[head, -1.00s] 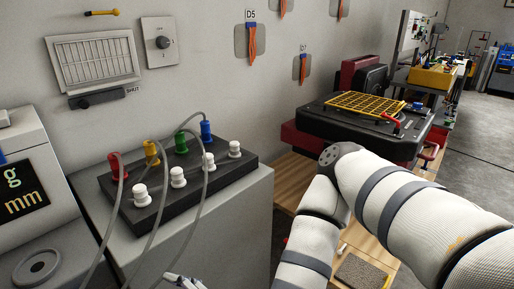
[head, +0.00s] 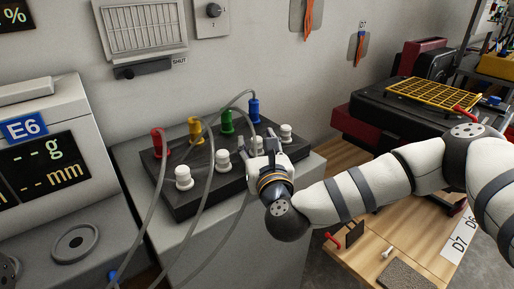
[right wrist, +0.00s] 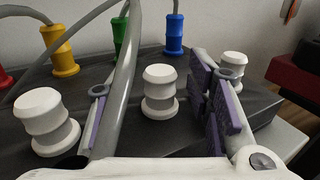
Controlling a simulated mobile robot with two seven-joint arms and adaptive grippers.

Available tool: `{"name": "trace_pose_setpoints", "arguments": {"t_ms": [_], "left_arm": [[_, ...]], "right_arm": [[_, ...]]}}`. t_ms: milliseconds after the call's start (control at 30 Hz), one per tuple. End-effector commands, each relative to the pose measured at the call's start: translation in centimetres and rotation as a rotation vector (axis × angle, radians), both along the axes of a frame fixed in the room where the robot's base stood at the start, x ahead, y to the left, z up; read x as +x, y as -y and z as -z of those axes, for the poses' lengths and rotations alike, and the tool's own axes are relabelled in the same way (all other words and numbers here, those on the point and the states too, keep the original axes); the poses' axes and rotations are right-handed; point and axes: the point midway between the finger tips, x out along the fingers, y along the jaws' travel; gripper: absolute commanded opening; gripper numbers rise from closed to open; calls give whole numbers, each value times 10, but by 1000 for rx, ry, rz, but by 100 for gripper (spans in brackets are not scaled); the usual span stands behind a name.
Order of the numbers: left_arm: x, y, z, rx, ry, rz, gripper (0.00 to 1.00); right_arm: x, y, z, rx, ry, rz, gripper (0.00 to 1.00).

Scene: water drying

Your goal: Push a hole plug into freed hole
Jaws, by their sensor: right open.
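A dark plug block (head: 180,205) lies on a grey cabinet. Its back row holds red (head: 159,142), yellow (head: 195,129), green (head: 227,121) and blue (head: 254,109) plugs with grey cables. White hole plugs stand in its front row, such as the leftmost (head: 183,177) and rightmost (head: 286,133). My right gripper (head: 260,152) is open over the front row. In the right wrist view its purple-padded fingers (right wrist: 150,88) stand either side of an upright white plug (right wrist: 160,92), apart from it. A cable crosses between them. I see no empty hole. My left gripper is out of view.
A grey cable (right wrist: 128,70) hangs close by my right gripper. A scale (head: 45,150) stands left. A wall vent (head: 140,28) is above the block. A wooden bench (head: 385,240) and a black machine with a yellow grid (head: 435,93) are right.

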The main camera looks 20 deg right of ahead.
Motion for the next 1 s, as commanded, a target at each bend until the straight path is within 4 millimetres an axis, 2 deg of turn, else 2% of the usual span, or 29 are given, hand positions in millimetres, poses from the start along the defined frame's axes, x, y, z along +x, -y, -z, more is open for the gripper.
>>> {"name": "trace_pose_setpoints", "arguments": {"t_ms": [233,267,433,800,933,1000], "left_arm": [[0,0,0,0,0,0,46],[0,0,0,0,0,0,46],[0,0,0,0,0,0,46],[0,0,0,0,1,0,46],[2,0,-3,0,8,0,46],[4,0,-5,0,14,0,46]], "right_arm": [[4,0,0,0,-2,-1,46],[4,0,0,0,-2,-1,41],[4,0,0,0,-2,-1,4],[4,0,-2,0,-1,0,4],[4,1,-19,1,2,0,4],[4,1,-36,2,5,0,4]]}}
